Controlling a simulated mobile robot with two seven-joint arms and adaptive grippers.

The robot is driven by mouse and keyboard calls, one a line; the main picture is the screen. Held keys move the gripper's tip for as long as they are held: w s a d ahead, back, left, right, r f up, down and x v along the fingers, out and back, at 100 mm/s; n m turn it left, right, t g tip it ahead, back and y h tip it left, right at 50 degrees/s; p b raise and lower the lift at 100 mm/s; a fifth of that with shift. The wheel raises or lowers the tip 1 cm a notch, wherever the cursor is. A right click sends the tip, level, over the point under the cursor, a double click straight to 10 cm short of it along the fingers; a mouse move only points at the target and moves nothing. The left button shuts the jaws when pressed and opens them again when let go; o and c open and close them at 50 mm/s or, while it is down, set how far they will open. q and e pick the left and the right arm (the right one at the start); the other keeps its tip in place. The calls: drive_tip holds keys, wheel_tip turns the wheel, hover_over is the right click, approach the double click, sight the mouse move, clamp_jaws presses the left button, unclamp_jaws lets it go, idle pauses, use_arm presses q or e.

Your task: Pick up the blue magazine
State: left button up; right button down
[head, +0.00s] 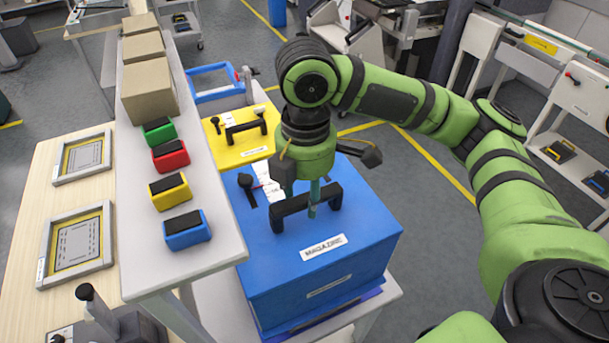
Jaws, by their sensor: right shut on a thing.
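The blue magazine (352,250) is a large blue box with a white "MAGAZINE" label and a black bar handle on top. It sits over a light trolley top (394,292) in the middle of the head view. My right gripper (312,205) comes down from above and is shut on the magazine's black handle. The gripper hides part of the handle. A black knob and a white paper lie on the magazine's top behind the handle. I cannot tell whether the magazine is lifted off the trolley. My left gripper is not in view.
A yellow magazine (262,151) stands right behind the blue one. To the left, a narrow white shelf (205,262) holds several small coloured bins and cardboard boxes (148,92). A wooden table (30,232) with framed plates is further left. Open grey floor lies to the right.

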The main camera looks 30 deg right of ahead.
drive_tip(key=shift+s+a+r+p, duration=0.1)
drive_tip(key=shift+s+a+p, duration=0.45)
drive_tip(key=shift+s, duration=0.35)
drive_tip(key=shift+s+a+r+p, duration=0.1)
drive_tip(key=shift+s+a+p, duration=0.4)
drive_tip(key=shift+s, duration=0.45)
drive_tip(key=shift+s+a+r+p, duration=0.1)
drive_tip(key=shift+s+a+p, duration=0.25)
drive_tip(key=shift+s+p, duration=0.45)
drive_tip(key=shift+s+a+f, duration=0.1)
drive_tip(key=shift+s, duration=0.3)
drive_tip(key=shift+s+a+f, duration=0.1)
drive_tip(key=shift+s+a, duration=0.05)
drive_tip(key=shift+s, duration=0.1)
drive_tip(key=shift+s+a, duration=0.35)
drive_tip(key=shift+s, duration=0.4)
